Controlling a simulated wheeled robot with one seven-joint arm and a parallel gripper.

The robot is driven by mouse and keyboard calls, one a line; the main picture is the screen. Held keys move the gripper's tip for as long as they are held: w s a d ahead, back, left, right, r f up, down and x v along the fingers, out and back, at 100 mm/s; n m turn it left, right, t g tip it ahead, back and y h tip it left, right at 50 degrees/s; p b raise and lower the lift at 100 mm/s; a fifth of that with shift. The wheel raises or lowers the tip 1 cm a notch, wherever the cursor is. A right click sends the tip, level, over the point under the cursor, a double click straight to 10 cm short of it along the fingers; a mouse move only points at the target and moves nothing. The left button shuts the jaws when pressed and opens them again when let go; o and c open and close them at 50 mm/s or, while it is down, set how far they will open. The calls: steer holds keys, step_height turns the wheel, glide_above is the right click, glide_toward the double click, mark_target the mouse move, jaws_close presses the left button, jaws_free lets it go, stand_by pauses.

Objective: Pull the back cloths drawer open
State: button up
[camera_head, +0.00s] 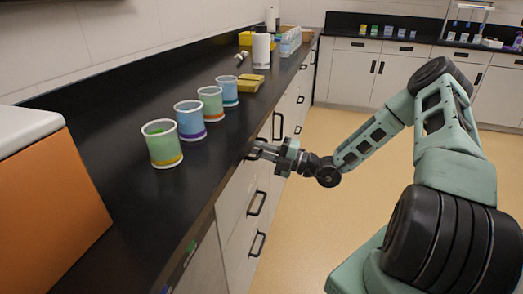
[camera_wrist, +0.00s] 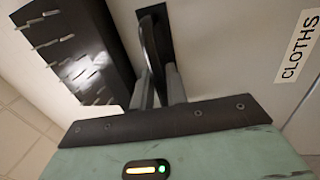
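The cloths drawer front (camera_wrist: 235,45) fills much of the wrist view, with a "CLOTHS" label (camera_wrist: 300,45) on its right. Its dark loop handle (camera_wrist: 150,42) stands out from a black backing plate. My gripper (camera_wrist: 160,85) has its two grey fingers close on either side of the handle bar and appears shut on it. In the head view, my gripper (camera_head: 256,151) reaches in under the counter's front edge, where its fingertips and the handle are hard to make out. The drawer's opening is not visible in either view.
The black counter (camera_head: 130,215) carries several coloured cups (camera_head: 162,143), a white bottle (camera_head: 261,46) and an orange box (camera_head: 45,200). Other drawer handles (camera_head: 257,203) lie along the cabinet row. The tan floor (camera_head: 315,220) beside the cabinets is clear.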

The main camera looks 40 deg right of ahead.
jaws_close()
